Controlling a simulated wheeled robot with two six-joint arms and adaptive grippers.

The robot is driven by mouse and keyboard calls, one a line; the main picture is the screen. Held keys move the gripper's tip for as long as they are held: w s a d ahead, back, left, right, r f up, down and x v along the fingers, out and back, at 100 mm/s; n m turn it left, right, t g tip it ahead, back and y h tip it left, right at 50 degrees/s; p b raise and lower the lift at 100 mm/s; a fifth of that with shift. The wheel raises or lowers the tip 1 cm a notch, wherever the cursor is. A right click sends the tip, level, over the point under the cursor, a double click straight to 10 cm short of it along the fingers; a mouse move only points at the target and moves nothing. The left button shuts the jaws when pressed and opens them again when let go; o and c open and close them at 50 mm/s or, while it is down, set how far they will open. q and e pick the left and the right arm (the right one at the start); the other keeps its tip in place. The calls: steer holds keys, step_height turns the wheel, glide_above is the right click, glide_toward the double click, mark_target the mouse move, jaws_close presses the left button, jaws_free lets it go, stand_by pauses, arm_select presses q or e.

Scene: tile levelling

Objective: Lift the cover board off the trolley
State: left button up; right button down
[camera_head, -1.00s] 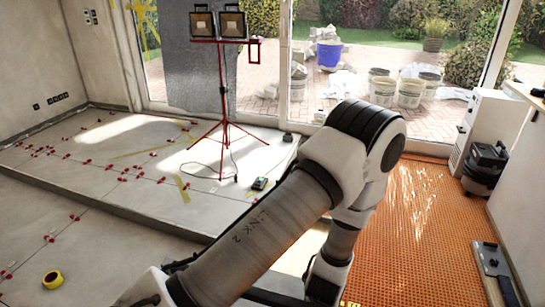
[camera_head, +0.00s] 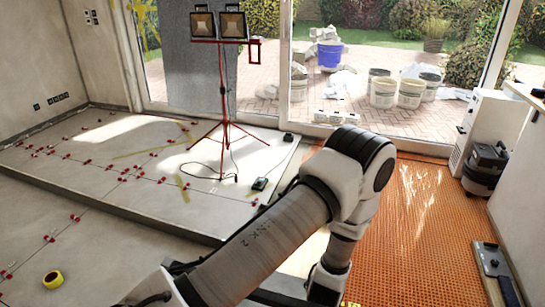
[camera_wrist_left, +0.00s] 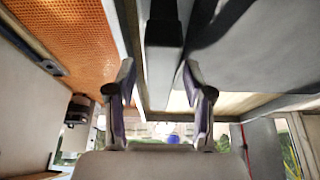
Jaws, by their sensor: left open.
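My left arm crosses the middle of the head view and bends down out of the bottom edge; its gripper is not seen there. In the left wrist view my left gripper (camera_wrist_left: 160,100) is open, its two fingers apart with nothing seen clasped. A pale tan surface (camera_wrist_left: 234,103) lies behind the fingers. It may be the cover board, but this is unclear. The trolley cannot be made out. My right gripper is out of view.
Orange matting (camera_head: 415,215) covers the right floor. A red tripod lamp (camera_head: 222,100) stands on the raised slab with red clips. A black vacuum (camera_head: 486,165) and a flat dark tool (camera_head: 491,262) are at right.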

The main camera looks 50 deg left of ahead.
arm_select(q)
steer(key=shift+c, duration=0.3)
jaws_close()
steer(key=shift+r, duration=0.1)
